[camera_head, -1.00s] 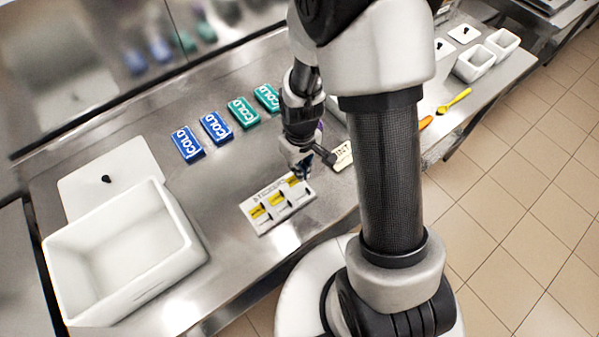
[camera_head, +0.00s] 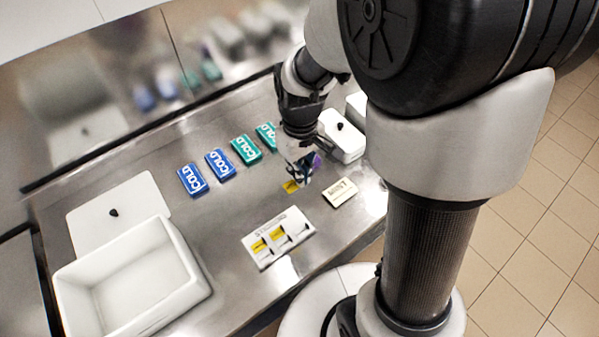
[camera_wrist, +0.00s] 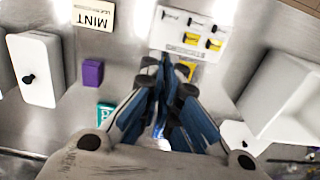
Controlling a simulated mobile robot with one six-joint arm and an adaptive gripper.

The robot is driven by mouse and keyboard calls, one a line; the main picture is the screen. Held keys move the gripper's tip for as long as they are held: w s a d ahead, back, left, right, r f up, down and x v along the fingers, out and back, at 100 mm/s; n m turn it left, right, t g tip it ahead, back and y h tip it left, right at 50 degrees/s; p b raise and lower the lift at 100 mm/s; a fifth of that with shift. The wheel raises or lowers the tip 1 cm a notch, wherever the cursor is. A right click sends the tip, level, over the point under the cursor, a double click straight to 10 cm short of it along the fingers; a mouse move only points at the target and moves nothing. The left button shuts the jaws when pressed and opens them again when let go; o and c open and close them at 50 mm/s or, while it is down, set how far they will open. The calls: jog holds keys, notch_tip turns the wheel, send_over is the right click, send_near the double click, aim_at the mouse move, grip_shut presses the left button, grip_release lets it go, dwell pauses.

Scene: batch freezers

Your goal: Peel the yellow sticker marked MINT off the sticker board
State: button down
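The white sticker board (camera_head: 286,252) lies on the steel counter. Two yellow stickers (camera_head: 258,246) remain on it, and its right-hand place shows no yellow. My gripper (camera_head: 298,178) is above the counter behind the board, with its fingers close together. A yellow sticker (camera_head: 291,187) is at its fingertips, apart from the board, and seems pinched there. In the wrist view this sticker (camera_wrist: 186,69) shows beside the closed blue fingers (camera_wrist: 165,75), with the board (camera_wrist: 165,40) beyond. The lettering on the stickers is too small to read.
A cream card marked MINT (camera_head: 340,192) lies right of the board. A white lidded tub (camera_head: 345,148) stands behind it, near a purple block (camera_wrist: 92,73). Several blue and green COLD packs (camera_head: 220,164) line the back. A large open white bin (camera_head: 190,262) stands left.

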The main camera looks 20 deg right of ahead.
jog(key=shift+r+p, duration=2.05)
jog(key=shift+r, duration=0.5)
jog(key=shift+r, duration=0.1)
